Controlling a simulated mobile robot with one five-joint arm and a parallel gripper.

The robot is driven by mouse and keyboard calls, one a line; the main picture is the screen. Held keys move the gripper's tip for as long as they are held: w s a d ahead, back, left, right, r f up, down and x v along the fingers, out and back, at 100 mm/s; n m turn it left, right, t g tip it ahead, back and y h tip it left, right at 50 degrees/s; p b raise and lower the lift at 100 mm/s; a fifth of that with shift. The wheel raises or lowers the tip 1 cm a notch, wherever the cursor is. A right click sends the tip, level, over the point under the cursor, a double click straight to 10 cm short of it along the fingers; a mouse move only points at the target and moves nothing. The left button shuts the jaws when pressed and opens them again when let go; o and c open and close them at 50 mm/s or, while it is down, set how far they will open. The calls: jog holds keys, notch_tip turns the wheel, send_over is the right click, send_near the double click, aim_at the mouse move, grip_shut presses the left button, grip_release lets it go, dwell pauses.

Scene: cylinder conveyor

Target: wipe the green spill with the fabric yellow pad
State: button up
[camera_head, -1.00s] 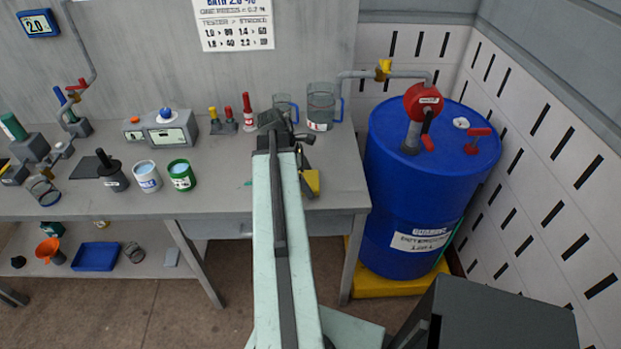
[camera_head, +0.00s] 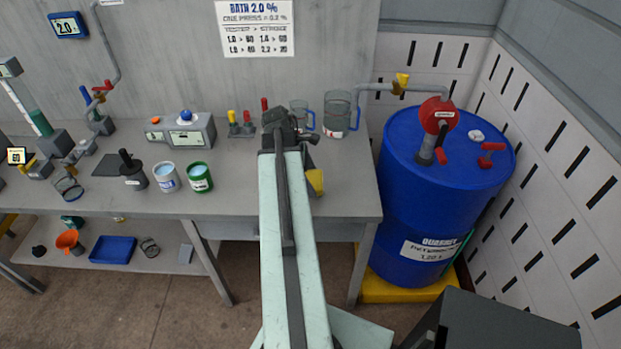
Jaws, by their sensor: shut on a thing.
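My gripper (camera_head: 305,160) is at the far end of my pale green arm, over the right part of the grey workbench (camera_head: 350,195). Its jaws are mostly hidden behind the arm and wrist. The yellow pad (camera_head: 316,182) shows just right of the arm's end, partly hidden, and my gripper is shut on it. It looks tilted. I cannot make out a green spill; my arm covers part of the bench top.
A blue drum (camera_head: 405,215) with a red-topped tap stands right of the bench on a yellow base. Two clear jugs (camera_head: 338,118) stand behind my gripper. White (camera_head: 166,178) and green (camera_head: 200,179) cans and a tester (camera_head: 184,133) stand left. Bare bench lies between cans and arm.

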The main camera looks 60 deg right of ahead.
jog(key=shift+r+p, duration=0.9)
jog(key=shift+r, duration=0.4)
notch_tip(320, 180, up, 3)
jog(key=p, duration=0.3)
jog(key=shift+r, duration=0.15)
